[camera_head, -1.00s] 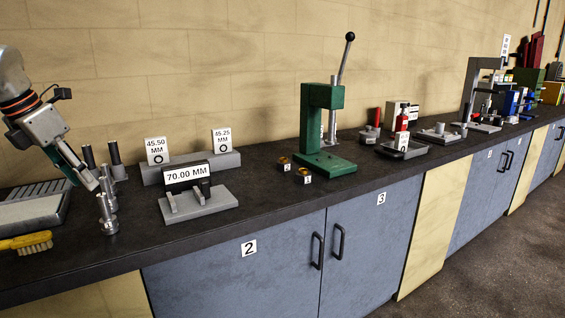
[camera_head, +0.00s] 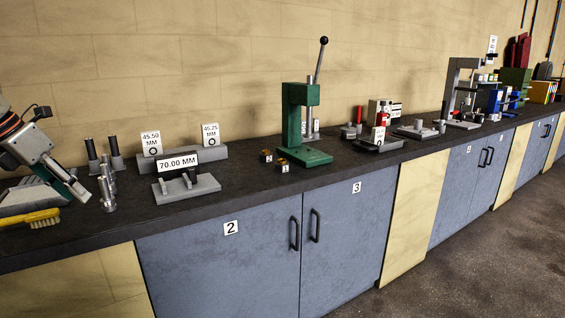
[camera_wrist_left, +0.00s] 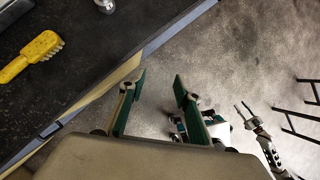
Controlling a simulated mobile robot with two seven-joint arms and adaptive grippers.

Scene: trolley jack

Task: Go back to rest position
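My left gripper (camera_head: 78,193) is at the left of the head view, low over the front part of the bench beside the metal pins. In the left wrist view, its two green-sided fingers (camera_wrist_left: 158,88) are apart with nothing between them. It points past the bench edge toward the floor there. What appears to be my right gripper (camera_wrist_left: 241,105) shows small at the right of the left wrist view, over the floor. Its two thin fingers look apart and empty. It is not in the head view.
The dark bench (camera_head: 240,182) runs along the wall. The grey floor (camera_head: 465,255) in front is clear.

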